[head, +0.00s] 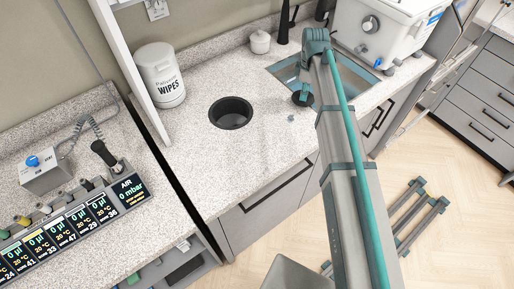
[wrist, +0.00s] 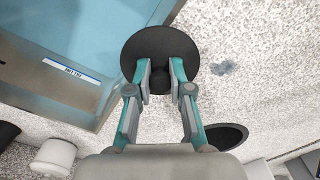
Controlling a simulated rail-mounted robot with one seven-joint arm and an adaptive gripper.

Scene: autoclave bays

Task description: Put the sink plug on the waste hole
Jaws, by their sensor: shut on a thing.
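The sink plug (wrist: 158,42) is a black disc with a knob, and my gripper (wrist: 160,80) is shut on the knob. In the head view the plug (head: 301,99) hangs at my gripper (head: 306,89), beside the near left edge of the sink. It appears to be held above the counter, but the height is hard to tell. The waste hole (head: 230,114) is a round black-rimmed opening in the speckled counter, left of the plug and apart from it. In the wrist view the hole (wrist: 226,134) shows at lower right, partly hidden by my gripper.
The sink (head: 287,73) is a blue-lined basin partly behind my arm. A wipes tub (head: 159,75) and a small white jar (head: 260,42) stand at the back. A white appliance (head: 384,30) is at back right. The counter between plug and hole is clear except for a small grey spot (head: 291,118).

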